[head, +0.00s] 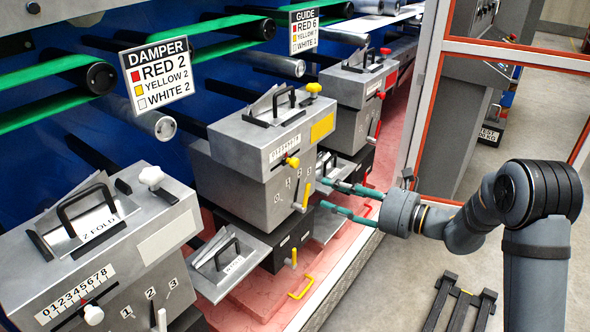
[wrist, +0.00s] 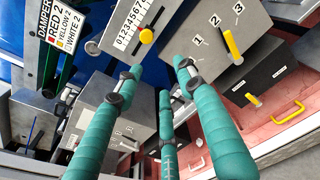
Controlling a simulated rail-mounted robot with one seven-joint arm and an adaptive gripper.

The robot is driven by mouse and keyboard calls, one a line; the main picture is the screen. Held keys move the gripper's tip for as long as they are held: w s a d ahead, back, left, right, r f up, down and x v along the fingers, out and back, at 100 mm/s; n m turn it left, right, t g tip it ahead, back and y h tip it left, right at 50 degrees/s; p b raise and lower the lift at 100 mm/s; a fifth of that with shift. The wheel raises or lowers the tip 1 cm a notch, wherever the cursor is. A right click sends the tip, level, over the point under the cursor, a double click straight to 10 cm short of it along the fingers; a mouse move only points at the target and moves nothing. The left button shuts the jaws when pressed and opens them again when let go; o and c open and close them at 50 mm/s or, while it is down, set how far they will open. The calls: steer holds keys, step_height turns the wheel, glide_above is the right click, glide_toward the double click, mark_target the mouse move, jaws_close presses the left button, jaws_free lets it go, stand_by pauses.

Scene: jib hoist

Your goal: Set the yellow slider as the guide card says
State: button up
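The yellow slider (head: 292,161) is a small yellow knob below a 0–8 scale on the front of the middle grey unit (head: 236,185). In the wrist view, the yellow slider (wrist: 146,36) shows near the middle of its scale (wrist: 134,22); I cannot tell its exact number. The fingers (wrist: 158,76) also fill the wrist view's lower part.
A yellow lever (head: 305,196) beside marks 1, 2, 3 stands between slider and gripper. A damper card (head: 157,73) hangs left. The white-knobbed unit (head: 100,255) is nearer; a red-knobbed unit (head: 358,95) is farther. An orange-edged frame (head: 415,85) stands right.

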mark_target(297, 164)
steer(key=shift+m+t+y, duration=0.3)
steer(key=shift+m+t, duration=0.3)
steer(key=shift+m, duration=0.2)
steer(key=w+a+r, duration=0.1)
steer(key=w+a, duration=0.1)
steer(key=w+a+r, duration=0.1)
steer(key=w+a, duration=0.1)
steer(key=a, duration=0.1)
steer(key=w+a+r+p, duration=0.1)
steer(key=w+a, duration=0.1)
steer(key=a, duration=0.1)
steer(key=shift+w+a, duration=0.15)
steer(key=shift+w, duration=0.1)
steer(key=shift+f, duration=0.1)
steer(key=c, duration=0.4)
jaws_close()
